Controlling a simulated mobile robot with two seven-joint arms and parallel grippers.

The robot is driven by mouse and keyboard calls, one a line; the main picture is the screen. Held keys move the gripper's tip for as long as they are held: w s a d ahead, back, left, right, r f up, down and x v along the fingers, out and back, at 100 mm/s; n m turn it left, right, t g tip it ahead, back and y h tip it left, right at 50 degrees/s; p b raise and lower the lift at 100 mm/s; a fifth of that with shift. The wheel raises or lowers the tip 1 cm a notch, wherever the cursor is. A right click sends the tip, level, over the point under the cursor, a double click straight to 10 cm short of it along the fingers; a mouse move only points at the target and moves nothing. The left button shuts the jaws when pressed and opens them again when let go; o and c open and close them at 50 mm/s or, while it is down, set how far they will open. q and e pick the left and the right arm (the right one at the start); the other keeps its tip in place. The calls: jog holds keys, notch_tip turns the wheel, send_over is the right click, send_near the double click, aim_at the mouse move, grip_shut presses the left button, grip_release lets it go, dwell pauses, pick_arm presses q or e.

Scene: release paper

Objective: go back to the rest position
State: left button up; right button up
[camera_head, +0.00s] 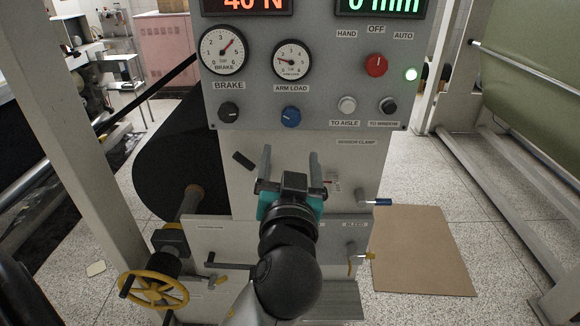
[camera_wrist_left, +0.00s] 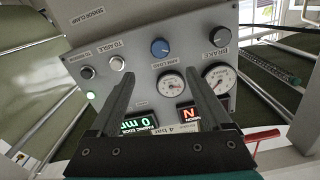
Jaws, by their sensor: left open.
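My left gripper (camera_head: 290,163) is open and empty in front of the lower part of the grey control panel (camera_head: 325,97). Its two fingers point up and away from me, below the row of knobs. In the left wrist view the open fingers (camera_wrist_left: 161,78) frame the same panel, which appears upside down, with nothing between them. I cannot tell the exact gap from fingers to panel. My right gripper is not in view.
The panel has a blue knob (camera_head: 290,116), a red switch (camera_head: 376,65) and a lit green lamp (camera_head: 411,74). A yellow handwheel (camera_head: 153,289) is lower left, beside a black roll (camera_head: 180,150).

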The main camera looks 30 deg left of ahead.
pick_arm(q)
jog(key=shift+s+d, duration=0.25)
jog(key=shift+s, duration=0.25)
jog(key=w+d+f+m+h+b, duration=0.1)
jog(key=w+d+f+m+h, duration=0.2)
jog(key=f, duration=0.8)
jog(key=s+d+f+m+g+h+b, duration=0.1)
jog(key=s+d+f+m+g+h, duration=0.15)
jog(key=f, duration=1.45)
jog(key=s+d+f+m+g+h+b, duration=0.2)
jog(key=f+g, duration=0.2)
jog(key=f, duration=1.2)
jog(key=s+f+g+h+b, duration=0.1)
jog(key=s+f+g, duration=0.3)
jog(key=s+f, duration=1.15)
jog(key=s+a+f+g, duration=0.1)
jog(key=s+f+g, duration=0.1)
jog(key=s+f, duration=0.3)
jog(key=s+a+f+g+b, duration=0.1)
jog(key=s+f, duration=0.4)
jog(key=s, duration=0.7)
jog(key=shift+s+a+n+g+h, duration=0.35)
jog(key=shift+a+n+g, duration=0.1)
jog(key=shift+a, duration=0.05)
